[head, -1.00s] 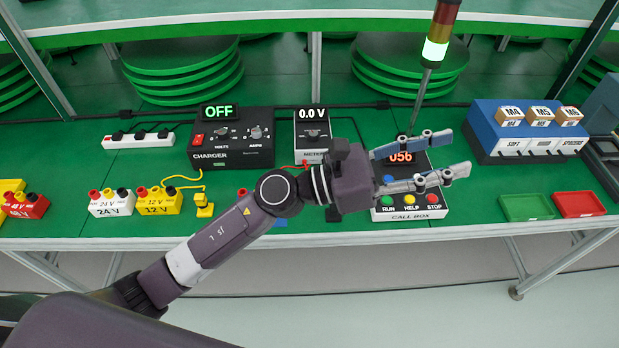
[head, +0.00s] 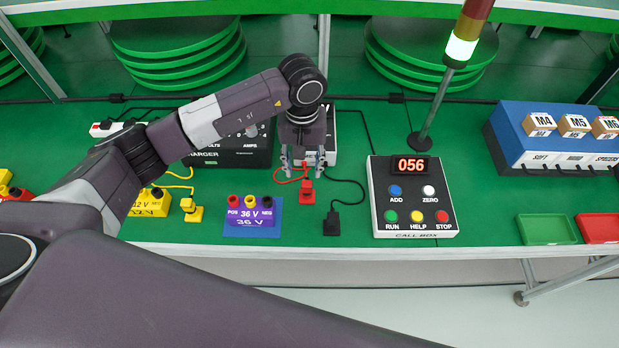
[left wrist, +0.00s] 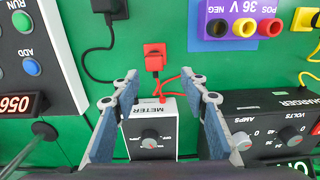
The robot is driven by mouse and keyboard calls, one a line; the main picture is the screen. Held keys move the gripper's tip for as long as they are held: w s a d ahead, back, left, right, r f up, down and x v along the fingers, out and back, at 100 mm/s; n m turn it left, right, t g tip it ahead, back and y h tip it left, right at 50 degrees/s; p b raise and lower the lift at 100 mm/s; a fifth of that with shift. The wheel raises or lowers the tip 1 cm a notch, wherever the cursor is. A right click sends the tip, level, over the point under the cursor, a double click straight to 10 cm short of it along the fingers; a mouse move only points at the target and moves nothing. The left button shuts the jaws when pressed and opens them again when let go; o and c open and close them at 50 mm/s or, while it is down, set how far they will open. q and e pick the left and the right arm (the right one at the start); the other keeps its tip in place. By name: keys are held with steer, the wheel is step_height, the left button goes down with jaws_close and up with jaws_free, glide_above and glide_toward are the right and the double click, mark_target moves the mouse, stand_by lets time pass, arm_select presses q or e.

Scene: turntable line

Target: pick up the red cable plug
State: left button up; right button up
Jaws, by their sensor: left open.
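The red cable plug (head: 306,190) lies on the green bench with a red lead running back to the meter. It also shows in the left wrist view (left wrist: 154,60), just beyond my fingertips and roughly between their lines. My left gripper (head: 303,172) is open and empty, pointing down behind the plug, close to it but not around it. In the left wrist view my left gripper (left wrist: 160,77) has its two fingers spread on either side of the red lead. My right gripper is not in view.
A black plug (head: 332,222) lies right of the red one. A purple 36 V block (head: 250,216) stands to its left, a yellow plug (head: 193,211) further left. The meter (left wrist: 152,135) and charger (left wrist: 262,120) stand behind. The call box (head: 412,200) is to the right.

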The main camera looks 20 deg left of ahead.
mark_target(307, 182)
arm_select(q)
steer(key=shift+s+d+f+p, duration=0.25)
steer(key=shift+f+p, duration=0.15)
steer(key=shift+f, duration=0.25)
steer(key=shift+s+d+f+p, duration=0.1)
steer(key=shift+s+f+p, duration=0.1)
steer(key=shift+f+p, duration=0.3)
steer(key=f, duration=0.3)
steer(key=shift+w+d+p, duration=0.15)
steer(key=shift+w+p, duration=0.1)
steer(key=shift+p, duration=0.15)
steer(key=shift+f, duration=0.5)
jaws_close()
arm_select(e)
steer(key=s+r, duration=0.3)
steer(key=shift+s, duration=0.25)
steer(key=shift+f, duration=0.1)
arm_select(q)
steer(key=shift+w+r, duration=0.1)
steer(key=shift+r, duration=0.45)
step_height(307, 182, up, 19)
steer(key=b, duration=0.5)
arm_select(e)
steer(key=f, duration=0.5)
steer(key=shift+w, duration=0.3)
